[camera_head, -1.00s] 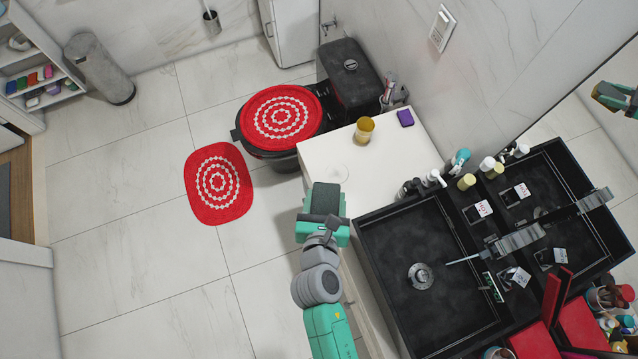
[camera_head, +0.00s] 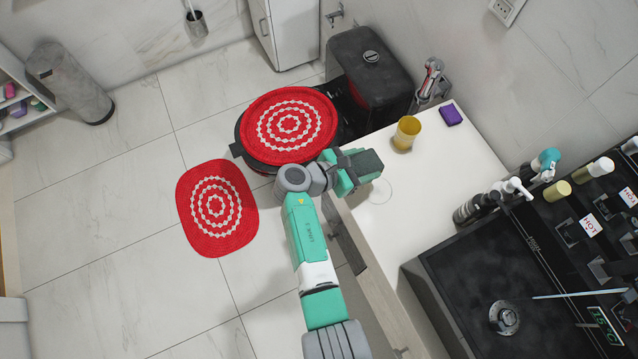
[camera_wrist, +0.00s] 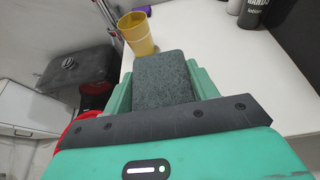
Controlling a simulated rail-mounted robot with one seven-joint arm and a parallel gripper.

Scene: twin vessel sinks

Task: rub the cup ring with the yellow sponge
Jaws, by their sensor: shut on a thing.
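A faint cup ring (camera_head: 376,191) marks the white counter (camera_head: 440,165) near its left edge. My gripper (camera_head: 358,168) is shut on a dark grey-green block (camera_wrist: 165,80), which looks rough like a scouring pad; no yellow face of it shows. In the wrist view the block sits between the teal fingers and points at the yellow cup (camera_head: 407,132). In the head view the block is just above and left of the ring. I cannot tell whether it touches the counter. The ring is not visible in the wrist view.
A purple block (camera_head: 451,115) lies right of the cup. Bottles (camera_head: 500,195) and a black sink (camera_head: 480,285) stand to the right. A toilet with a red cover (camera_head: 288,125) is left of the counter. The counter around the ring is clear.

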